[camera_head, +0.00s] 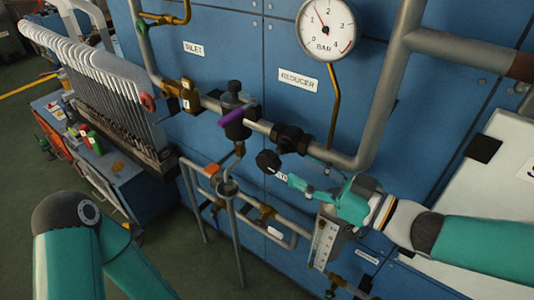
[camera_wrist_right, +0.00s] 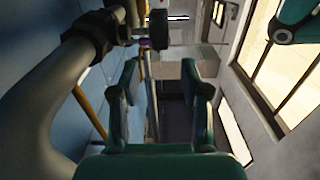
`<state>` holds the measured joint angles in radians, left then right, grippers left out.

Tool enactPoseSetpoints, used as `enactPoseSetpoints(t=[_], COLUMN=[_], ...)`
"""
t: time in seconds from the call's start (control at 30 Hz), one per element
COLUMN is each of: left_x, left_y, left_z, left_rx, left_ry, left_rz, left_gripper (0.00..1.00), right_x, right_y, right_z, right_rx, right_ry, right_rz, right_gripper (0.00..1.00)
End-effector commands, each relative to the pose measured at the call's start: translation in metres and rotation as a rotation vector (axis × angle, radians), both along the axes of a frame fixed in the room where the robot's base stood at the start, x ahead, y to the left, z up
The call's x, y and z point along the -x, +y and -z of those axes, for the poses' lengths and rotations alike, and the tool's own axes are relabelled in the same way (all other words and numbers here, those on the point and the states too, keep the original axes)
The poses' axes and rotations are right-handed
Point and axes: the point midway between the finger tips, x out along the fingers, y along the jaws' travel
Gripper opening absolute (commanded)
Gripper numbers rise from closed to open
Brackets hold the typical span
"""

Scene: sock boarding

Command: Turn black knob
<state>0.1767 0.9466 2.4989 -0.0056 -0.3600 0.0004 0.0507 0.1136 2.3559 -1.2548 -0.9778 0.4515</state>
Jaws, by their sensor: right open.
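A round black knob (camera_head: 268,160) sticks out from the black reducer body (camera_head: 290,138) on the grey pipe, below the "REDUCER" label. My right gripper (camera_head: 290,182) is just to the right of and below the knob in the head view, its teal fingers pointing left towards it. In the right wrist view the knob (camera_wrist_right: 158,29) appears above and between the spread fingertips of the right gripper (camera_wrist_right: 160,72), beside the dark reducer body (camera_wrist_right: 95,38). The gripper is open and empty. No contact with the knob is visible. My left arm shows at lower left, its gripper out of frame.
A pressure gauge (camera_head: 326,29) sits above the reducer. A thick grey pipe (camera_head: 385,95) rises behind my right gripper. A rack of white-topped bars (camera_head: 105,90) is at left.

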Motion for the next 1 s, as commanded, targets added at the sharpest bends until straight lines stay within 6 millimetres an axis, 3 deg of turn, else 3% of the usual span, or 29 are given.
enactPoseSetpoints(t=[0.1,0.4,0.87,1.0], left_x=[0.000,0.000,0.000,0.000], left_y=[0.000,0.000,0.000,0.000], left_z=[-0.001,-0.003,-0.003,-0.003], left_rx=[0.000,0.000,0.000,0.000], left_ry=[0.000,0.000,0.000,0.000], left_rz=[0.000,0.000,0.000,0.000], left_gripper=[0.40,0.40,0.40,0.40], right_x=[-0.015,-0.044,-0.052,-0.052], right_y=[0.024,0.064,0.074,0.073], right_z=[0.000,0.000,0.000,0.000], right_rx=[-0.001,0.001,0.001,0.000], right_ry=[0.001,0.001,0.001,0.000], right_rz=[-0.009,-0.005,-0.003,-0.003], right_gripper=[0.46,0.46,0.46,0.24])
